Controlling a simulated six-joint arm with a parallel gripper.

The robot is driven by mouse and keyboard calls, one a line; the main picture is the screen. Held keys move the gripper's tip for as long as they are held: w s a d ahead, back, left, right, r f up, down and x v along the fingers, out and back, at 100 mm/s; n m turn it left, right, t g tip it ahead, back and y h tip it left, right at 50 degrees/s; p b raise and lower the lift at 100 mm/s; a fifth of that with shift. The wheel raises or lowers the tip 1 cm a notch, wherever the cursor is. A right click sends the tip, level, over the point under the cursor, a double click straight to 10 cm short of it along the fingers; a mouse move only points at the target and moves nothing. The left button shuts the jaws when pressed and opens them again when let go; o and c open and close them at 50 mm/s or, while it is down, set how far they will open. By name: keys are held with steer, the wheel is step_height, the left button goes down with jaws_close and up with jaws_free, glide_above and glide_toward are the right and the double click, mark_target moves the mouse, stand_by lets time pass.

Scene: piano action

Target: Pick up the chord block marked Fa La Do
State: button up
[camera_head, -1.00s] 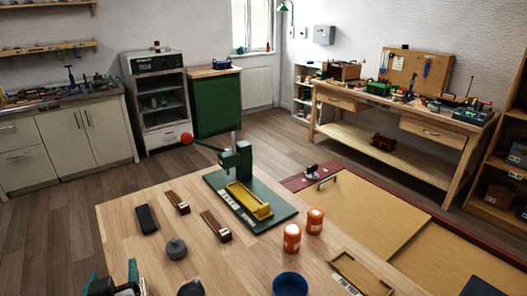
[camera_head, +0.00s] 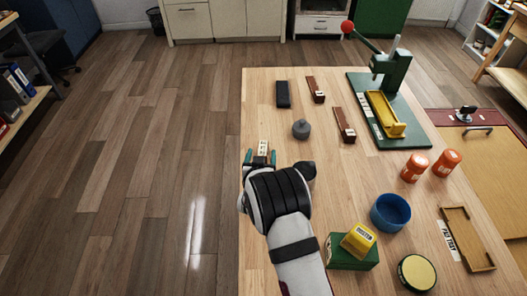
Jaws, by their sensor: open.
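My gripper (camera_head: 260,158) is open at the table's left edge, with its teal fingertips pointing away from me. A pale strip with dark marks (camera_head: 263,146) shows between and just beyond the fingertips. I cannot tell whether it is a label or a block's face. Two brown blocks with small pale end marks lie on the table, one farther back (camera_head: 316,88) and one nearer (camera_head: 344,124). A black block (camera_head: 283,94) lies to their left. The marks are too small to read, so I cannot tell which piece is marked Fa La Do. My wrist hides the table under it.
A grey knobbed weight (camera_head: 301,129) stands ahead and right of my gripper. A green press (camera_head: 390,70) with a yellow cradle (camera_head: 385,114) stands at the back right. Orange jars (camera_head: 416,166), a blue bowl (camera_head: 390,212) and a green box (camera_head: 350,253) are on the right.

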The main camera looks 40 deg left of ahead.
mark_target(263, 150)
steer(key=x, duration=0.3)
steer(key=shift+w+a+f, duration=0.1)
steer(key=shift+w+f, duration=0.05)
steer(key=shift+f, duration=0.15)
jaws_close()
